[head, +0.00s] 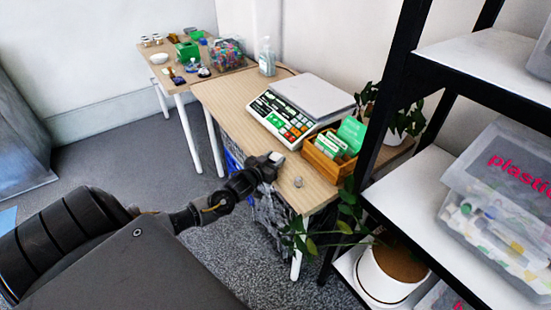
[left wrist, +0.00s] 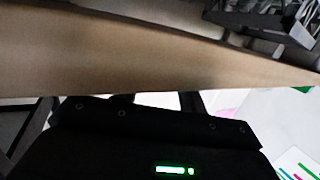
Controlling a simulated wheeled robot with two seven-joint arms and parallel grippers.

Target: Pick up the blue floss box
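My left arm reaches in from the left in the head view, and its dark gripper (head: 270,162) is over the front part of the wooden table (head: 230,98). A small pale grey item (head: 277,157) shows at the fingertips; I cannot tell whether it is held. A small grey round item (head: 298,182) lies on the table just right of the gripper. I cannot make out a blue floss box for certain in either view. The left wrist view shows a tan board edge (left wrist: 130,55) and a dark body close up; no fingertips are clear there. My right gripper is not in view.
A scale (head: 285,112) with a keypad and a wooden card box (head: 325,160) stand behind the gripper. A bottle (head: 267,58) stands farther back. A second table (head: 150,68) holds small items. A black-framed shelf (head: 395,90) and a plant (head: 345,225) close off the right.

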